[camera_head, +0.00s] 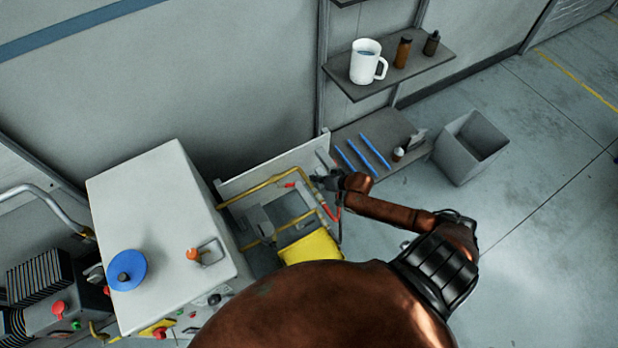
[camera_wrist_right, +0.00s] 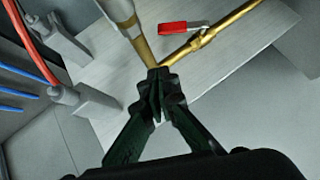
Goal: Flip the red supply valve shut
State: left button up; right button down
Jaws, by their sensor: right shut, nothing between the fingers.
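The red supply valve's lever (camera_wrist_right: 182,28) shows in the right wrist view, upper middle, beside a brass pipe (camera_wrist_right: 232,20) on a pale panel. It lies nearly level in that picture, at an angle to the pipe. In the head view the small red lever (camera_head: 290,185) sits by the yellow pipe (camera_head: 262,188). My right gripper (camera_wrist_right: 157,76) is shut and empty, its tips below and left of the lever and apart from it in the picture. In the head view the right gripper (camera_head: 322,180) is just right of the lever. My left gripper is out of view.
A red hose (camera_wrist_right: 32,45) and a grey clamp (camera_wrist_right: 85,104) are left of the right gripper. A white cabinet (camera_head: 150,200) stands left of the panel. A shelf (camera_head: 410,65) with a mug (camera_head: 366,64) and a grey bin (camera_head: 470,148) are to the right.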

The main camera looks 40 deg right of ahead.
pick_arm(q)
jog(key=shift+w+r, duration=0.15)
pick_arm(e)
jog(key=shift+s+d+r, duration=0.15)
jog(key=shift+s+r, duration=0.1)
jog(key=shift+s, duration=0.1)
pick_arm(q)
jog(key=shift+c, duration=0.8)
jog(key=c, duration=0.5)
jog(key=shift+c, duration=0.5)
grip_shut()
pick_arm(e)
jog(key=s+d+f+n+g+h, duration=0.25)
jog(key=s+f+g, duration=0.25)
jog(key=s+f, duration=2.15)
jog(key=s+a+f+n+g, duration=0.1)
jog(key=s+a, duration=0.3)
jog(key=s, duration=0.5)
jog(key=s+a+f+g, duration=0.2)
jog(key=s+a+f, duration=0.2)
jog(key=s, duration=0.6)
jog(key=s+a+f+n+g, duration=0.1)
jog(key=s+a+f, duration=0.2)
jog(key=s, duration=0.7)
jog(key=shift+s+a+n+g, duration=0.2)
jog(key=shift+a+n+g, duration=0.15)
jog(key=shift+a, duration=0.65)
